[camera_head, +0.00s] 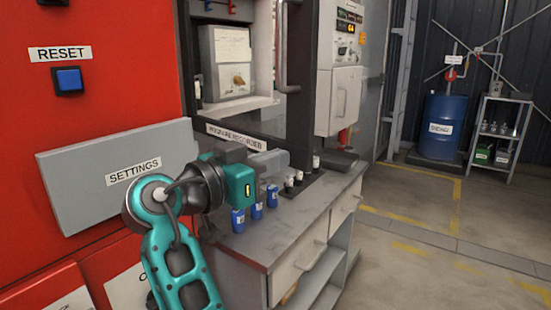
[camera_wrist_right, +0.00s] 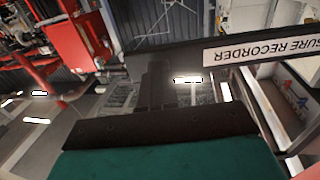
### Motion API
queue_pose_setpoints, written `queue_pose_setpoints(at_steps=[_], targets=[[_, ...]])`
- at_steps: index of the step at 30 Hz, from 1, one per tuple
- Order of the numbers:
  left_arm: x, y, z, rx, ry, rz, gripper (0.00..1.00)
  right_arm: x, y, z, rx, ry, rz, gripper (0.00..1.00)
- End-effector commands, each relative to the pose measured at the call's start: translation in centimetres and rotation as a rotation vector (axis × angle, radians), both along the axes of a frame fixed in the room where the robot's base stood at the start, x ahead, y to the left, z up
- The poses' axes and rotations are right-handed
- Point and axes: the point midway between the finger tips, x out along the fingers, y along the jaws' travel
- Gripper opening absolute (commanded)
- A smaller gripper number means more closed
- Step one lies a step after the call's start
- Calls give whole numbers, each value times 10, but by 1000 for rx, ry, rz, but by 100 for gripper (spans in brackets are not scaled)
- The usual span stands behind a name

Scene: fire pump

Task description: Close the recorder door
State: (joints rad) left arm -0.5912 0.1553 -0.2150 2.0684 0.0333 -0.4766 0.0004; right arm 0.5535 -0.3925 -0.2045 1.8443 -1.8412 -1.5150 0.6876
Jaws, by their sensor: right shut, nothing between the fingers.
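The recorder door is a dark-framed window door (camera_head: 299,75) with a PRESSURE RECORDER label (camera_head: 236,137) on its lower rail. It appears to stand open at an angle in front of the pale recorder housing (camera_head: 227,60). A light grey bar handle (camera_head: 281,45) shows near its right post. My right gripper (camera_head: 280,160) is shut and empty, just below the lower rail; I cannot tell whether it touches the door. In the right wrist view the shut fingers (camera_wrist_right: 155,85) point toward the dark rail (camera_wrist_right: 165,60), and the label shows upside down (camera_wrist_right: 262,47). My left gripper is not in view.
A grey bench (camera_head: 300,225) under the gripper holds blue cylinders (camera_head: 257,210) and small black-and-white items (camera_head: 298,178). A grey SETTINGS panel (camera_head: 115,170) juts from the red cabinet (camera_head: 100,90) at left. A blue drum (camera_head: 440,128) and shelf stand far right; the floor there is clear.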

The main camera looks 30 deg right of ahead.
Motion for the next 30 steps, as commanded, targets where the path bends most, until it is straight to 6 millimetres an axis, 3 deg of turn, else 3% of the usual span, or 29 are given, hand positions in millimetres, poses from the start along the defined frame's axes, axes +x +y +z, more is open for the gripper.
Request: queue_pose_setpoints(at_steps=[22, 26, 30], targets=[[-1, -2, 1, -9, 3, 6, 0, -1, 2, 0, 0, 0, 0, 0], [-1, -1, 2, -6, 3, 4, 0, 0, -8, 1, -2, 1, 8, 0], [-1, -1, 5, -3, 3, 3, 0, 3, -30, 1, -1, -1, 28, 0]])
